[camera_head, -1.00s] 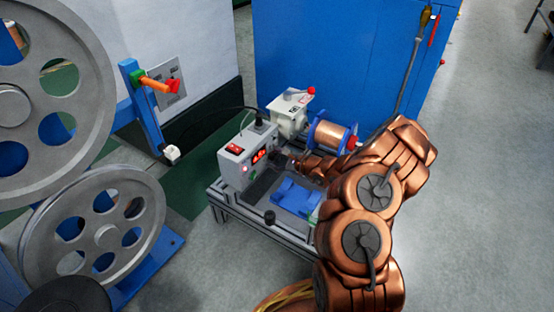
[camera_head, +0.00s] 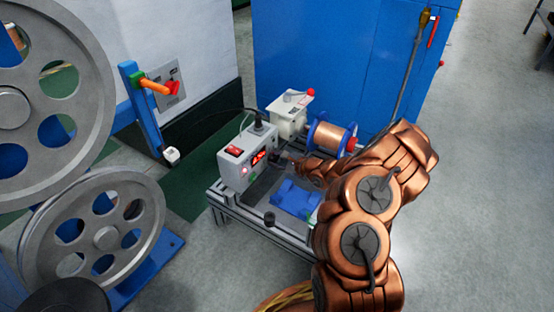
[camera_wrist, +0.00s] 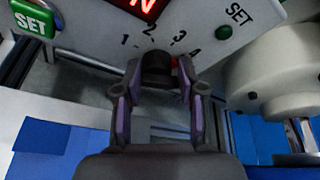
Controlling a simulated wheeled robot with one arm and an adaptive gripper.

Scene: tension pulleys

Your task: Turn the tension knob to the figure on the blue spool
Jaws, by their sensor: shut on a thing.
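The tension knob (camera_wrist: 157,62) is black and sits on the front of a light grey control box (camera_head: 236,169). Printed figures 1, 2, 3 and 4 curve around its upper side in the wrist view. My gripper (camera_wrist: 157,78) is shut on the knob, one finger on each side. The knob's pointer cannot be made out. A spool (camera_head: 331,137) with blue flanges and copper wire stands behind my wrist in the head view; no figure on it is readable. The knob is hidden there.
A red-lit display (camera_wrist: 140,8) is above the knob, cut off at the top. A blue bracket (camera_head: 293,196) lies on the bench frame. Large grey pulleys (camera_head: 95,228) stand left. Open floor is right.

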